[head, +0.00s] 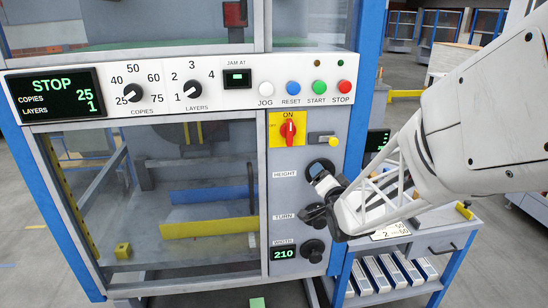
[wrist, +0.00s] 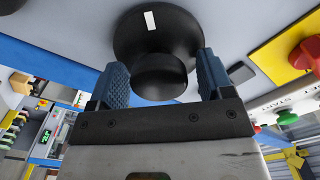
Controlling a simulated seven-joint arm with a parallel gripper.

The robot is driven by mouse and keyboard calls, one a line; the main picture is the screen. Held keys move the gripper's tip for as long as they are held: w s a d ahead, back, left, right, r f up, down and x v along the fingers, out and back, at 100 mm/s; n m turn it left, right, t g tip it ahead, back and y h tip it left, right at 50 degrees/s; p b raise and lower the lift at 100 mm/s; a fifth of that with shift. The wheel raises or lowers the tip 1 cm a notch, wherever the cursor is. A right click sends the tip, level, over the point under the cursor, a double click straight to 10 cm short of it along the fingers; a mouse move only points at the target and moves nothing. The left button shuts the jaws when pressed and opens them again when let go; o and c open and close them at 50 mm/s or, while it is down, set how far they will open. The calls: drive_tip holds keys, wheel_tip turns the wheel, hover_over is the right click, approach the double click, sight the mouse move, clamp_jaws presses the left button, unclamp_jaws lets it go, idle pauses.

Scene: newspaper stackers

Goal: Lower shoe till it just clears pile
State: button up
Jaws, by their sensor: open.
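My gripper (head: 319,197) is at the knob panel on the right of the machine; its jaws also show in the wrist view (wrist: 161,70). It is open. Its two dark blue fingers stand on either side of a round black knob (wrist: 160,78) with a white mark on its wide base. This looks like the knob beside the HEIGHT label (head: 285,174), but my gripper partly covers that area in the head view. Behind the glass are a blue bar (head: 215,194) and a yellow bar (head: 208,229). I cannot tell which part is the shoe, and no clear pile shows.
The red ON switch (head: 289,128) sits on a yellow plate above. The WIDTH knob (head: 313,251) and its 210 display (head: 284,254) are below. The left display (head: 56,95) reads STOP, copies 25, layers 1. A blue-legged side table (head: 440,236) stands right.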

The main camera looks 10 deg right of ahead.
drive_tip(key=shift+s, duration=0.1)
drive_tip(key=s, duration=0.7)
drive_tip(key=shift+s, duration=0.35)
idle(0.7)
drive_tip(key=s+a+r+n+g, duration=0.1)
drive_tip(key=s+a+n+g, duration=0.1)
drive_tip(key=s+g, duration=0.3)
drive_tip(key=s+a+r+n+g, duration=0.1)
drive_tip(key=s+a+n+g, duration=0.2)
drive_tip(key=s, duration=0.8)
drive_tip(key=s+a+r+n+g, duration=0.1)
drive_tip(key=s+a+n+g, duration=0.1)
drive_tip(key=s+g, duration=0.5)
drive_tip(key=shift+s+a+r+n, duration=0.2)
drive_tip(key=shift+s+r+n, duration=0.05)
drive_tip(key=shift+s+n, duration=0.6)
drive_tip(key=shift+w, duration=0.1)
